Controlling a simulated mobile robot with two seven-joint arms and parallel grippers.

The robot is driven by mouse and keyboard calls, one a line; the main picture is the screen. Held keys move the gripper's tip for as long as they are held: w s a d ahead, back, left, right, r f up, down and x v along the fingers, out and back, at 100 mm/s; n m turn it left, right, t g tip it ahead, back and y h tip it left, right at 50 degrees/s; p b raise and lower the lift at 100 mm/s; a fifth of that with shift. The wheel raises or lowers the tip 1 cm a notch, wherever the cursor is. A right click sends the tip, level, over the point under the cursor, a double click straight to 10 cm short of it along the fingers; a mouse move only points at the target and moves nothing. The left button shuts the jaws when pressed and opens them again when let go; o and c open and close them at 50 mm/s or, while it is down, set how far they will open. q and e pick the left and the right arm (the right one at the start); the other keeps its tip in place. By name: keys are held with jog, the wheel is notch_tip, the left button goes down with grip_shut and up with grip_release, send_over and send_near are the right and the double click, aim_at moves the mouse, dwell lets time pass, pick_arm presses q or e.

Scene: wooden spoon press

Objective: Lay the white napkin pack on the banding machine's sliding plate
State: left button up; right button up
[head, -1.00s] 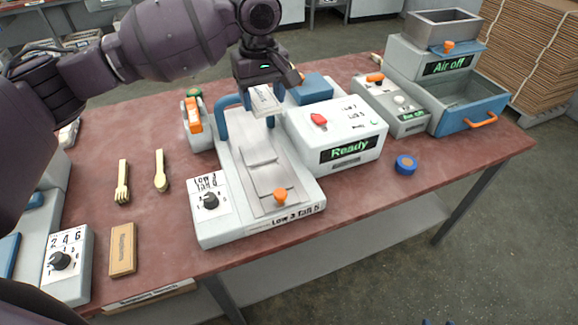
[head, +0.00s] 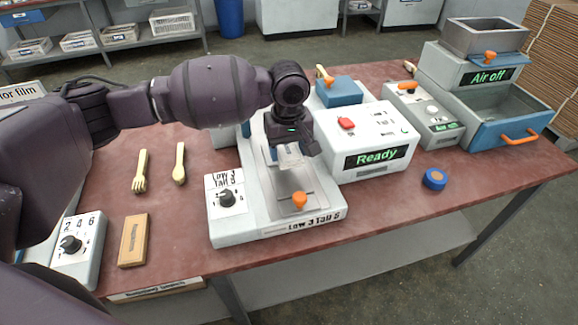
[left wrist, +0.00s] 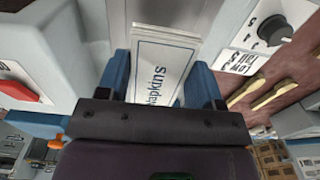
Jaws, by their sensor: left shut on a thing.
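My left gripper (head: 288,150) is over the sliding plate (head: 286,184) of the grey-white banding machine. It is shut on the white napkin pack (head: 291,160), which shows under the fingers. In the left wrist view the pack (left wrist: 163,62), printed "Napkins", lies between the two blue fingers. Whether the pack touches the plate or hangs just above it I cannot tell. The plate has an orange knob (head: 299,200) at its front end. The arm hides the machine's rear. My right gripper is not in view.
A unit reading "Ready" (head: 377,157) stands close on the right of the plate. A blue tape roll (head: 434,179) lies farther right. A wooden fork (head: 140,171), spoon (head: 179,164) and wooden block (head: 133,240) lie on the left. Bare tabletop lies between them and the machine.

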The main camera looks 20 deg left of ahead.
aim_at(288, 174)
pick_arm(q)
notch_tip(288, 174, down, 5)
jog(key=shift+f+b, duration=0.1)
jog(key=shift+b, duration=0.55)
jog(key=shift+f, duration=0.35)
jog(key=o, duration=0.9)
jog(key=shift+r, duration=0.2)
notch_tip(288, 174, up, 11)
jog(key=p, duration=0.2)
jog(key=shift+p, duration=0.35)
jog(key=shift+r, duration=0.45)
